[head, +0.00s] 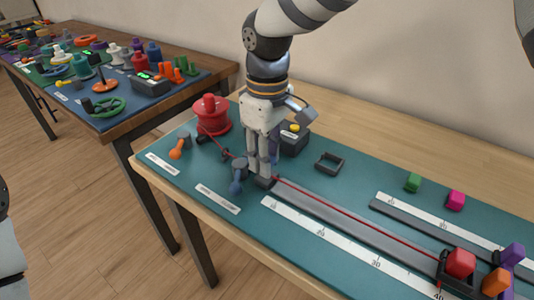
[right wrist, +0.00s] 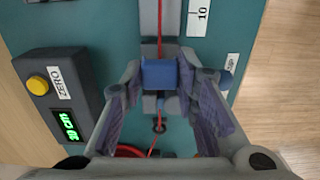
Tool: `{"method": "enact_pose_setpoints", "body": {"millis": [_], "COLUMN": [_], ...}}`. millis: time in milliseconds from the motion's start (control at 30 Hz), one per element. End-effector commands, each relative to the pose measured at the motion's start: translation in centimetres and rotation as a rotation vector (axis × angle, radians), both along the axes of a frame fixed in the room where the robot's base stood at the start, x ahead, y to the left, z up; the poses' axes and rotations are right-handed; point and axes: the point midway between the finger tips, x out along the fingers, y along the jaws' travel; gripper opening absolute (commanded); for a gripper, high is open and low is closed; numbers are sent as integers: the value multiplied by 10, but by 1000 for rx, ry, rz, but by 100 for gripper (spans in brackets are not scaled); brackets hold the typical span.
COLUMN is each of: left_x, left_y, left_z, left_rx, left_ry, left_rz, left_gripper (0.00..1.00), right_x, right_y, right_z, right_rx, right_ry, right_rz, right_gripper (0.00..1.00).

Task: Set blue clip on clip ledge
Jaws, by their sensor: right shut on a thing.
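My right gripper (head: 262,178) points down at the left end of the long grey rail (head: 330,216). In the right wrist view, its fingers (right wrist: 162,88) are closed on a blue block (right wrist: 160,73), which I take for the blue clip. The fingers mostly hide the clip in the head view. The red cord (right wrist: 162,22) runs in line with the clip, and a grey fitting (right wrist: 150,104) shows just beyond it. I cannot tell whether the clip touches this fitting, or which part is the clip ledge. My left gripper is not in view.
A red spool (head: 211,115) and a box with a yellow button (head: 294,137) stand close by. A small black frame (head: 329,163) lies behind the rail. Green (head: 413,181) and pink (head: 455,200) blocks lie farther right. A red block (head: 461,262) sits at the rail's right end.

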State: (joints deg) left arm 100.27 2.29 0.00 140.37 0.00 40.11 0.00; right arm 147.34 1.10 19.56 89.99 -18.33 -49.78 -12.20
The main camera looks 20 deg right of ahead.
Motion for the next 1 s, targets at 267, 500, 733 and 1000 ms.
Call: {"method": "enact_pose_setpoints", "body": {"millis": [267,500,733,1000], "left_x": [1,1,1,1], "left_y": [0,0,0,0], "left_z": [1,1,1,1], "left_rx": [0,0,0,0], "left_ry": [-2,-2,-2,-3], "left_rz": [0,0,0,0], "left_gripper": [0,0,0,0], "right_x": [0,0,0,0], "right_y": [0,0,0,0], "right_z": [-10,-12,-15,-20], "right_rx": [-1,0,-1,0], "right_ry": [1,0,1,0], "right_rz": [0,0,0,0], "right_gripper": [17,17,17,46]}}
